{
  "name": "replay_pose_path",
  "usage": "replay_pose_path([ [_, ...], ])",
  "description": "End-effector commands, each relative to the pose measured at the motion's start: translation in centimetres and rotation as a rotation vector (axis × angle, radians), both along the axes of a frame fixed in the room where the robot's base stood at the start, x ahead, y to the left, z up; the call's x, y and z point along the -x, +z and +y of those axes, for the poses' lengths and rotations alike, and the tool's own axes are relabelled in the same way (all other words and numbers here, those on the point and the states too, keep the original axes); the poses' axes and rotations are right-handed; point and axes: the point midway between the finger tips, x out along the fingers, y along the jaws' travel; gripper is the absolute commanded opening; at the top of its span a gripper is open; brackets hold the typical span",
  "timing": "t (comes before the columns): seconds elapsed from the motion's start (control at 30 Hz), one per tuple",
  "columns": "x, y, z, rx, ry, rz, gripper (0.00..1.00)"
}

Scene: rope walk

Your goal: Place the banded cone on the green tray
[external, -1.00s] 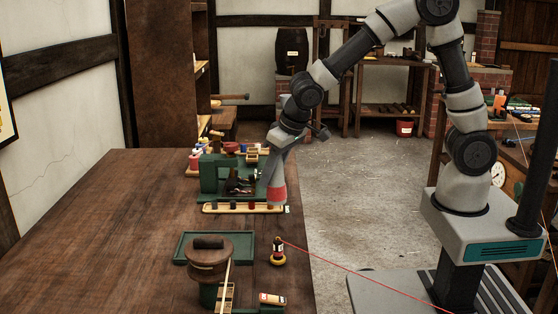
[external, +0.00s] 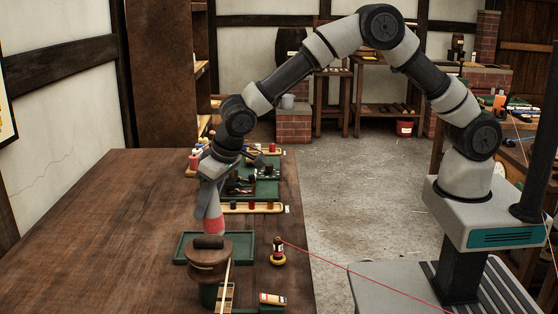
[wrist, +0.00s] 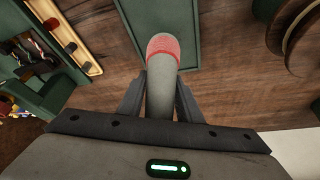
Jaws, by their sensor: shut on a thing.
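The banded cone (wrist: 161,80) is grey with a red band near its far end. It also shows in the external view, where its red part (external: 213,226) points down. My gripper (wrist: 158,92) is shut on the cone, with one finger on each side. The green tray (external: 183,251) lies flat on the table, partly hidden by a wooden spool-like device. In the wrist view the tray (wrist: 133,22) lies beyond the cone, whose red end overlaps it in the picture. The cone appears held over the tray's far side; the gap below it is hard to judge.
The wooden device (external: 208,262) stands close in front of the tray. A small dark and yellow figure-like object (external: 278,252) stands right of the tray. A peg rack (external: 240,208) and green equipment stand behind. The table's left side (external: 90,240) is clear.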

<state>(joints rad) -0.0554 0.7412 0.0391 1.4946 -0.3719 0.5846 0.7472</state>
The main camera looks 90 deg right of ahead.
Motion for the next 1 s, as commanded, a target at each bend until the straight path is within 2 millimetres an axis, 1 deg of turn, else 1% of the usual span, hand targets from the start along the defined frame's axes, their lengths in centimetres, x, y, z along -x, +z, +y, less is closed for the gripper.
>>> replay_pose_path([
  [0.17, 0.1, -1.5, 0.0, 0.000, 0.000, 0.002, 0.11],
  [0.33, 0.0, -3.9, 0.0, 0.000, 0.000, 0.001, 0.11],
  [0.6, 0.0, -4.1, 0.0, 0.000, -0.001, -0.001, 0.10],
  [0.73, 0.0, -4.6, 0.0, 0.000, -0.001, -0.001, 0.10],
  [0.77, 0.0, -4.4, 0.0, -0.001, -0.001, -0.001, 0.35],
  [0.83, 0.0, -4.4, 0.0, 0.000, -0.001, 0.000, 0.47],
  [0.87, 0.0, -4.4, 0.0, 0.000, -0.001, 0.000, 0.51],
  [1.0, 0.0, -4.4, 0.0, 0.000, -0.001, 0.000, 0.51],
])
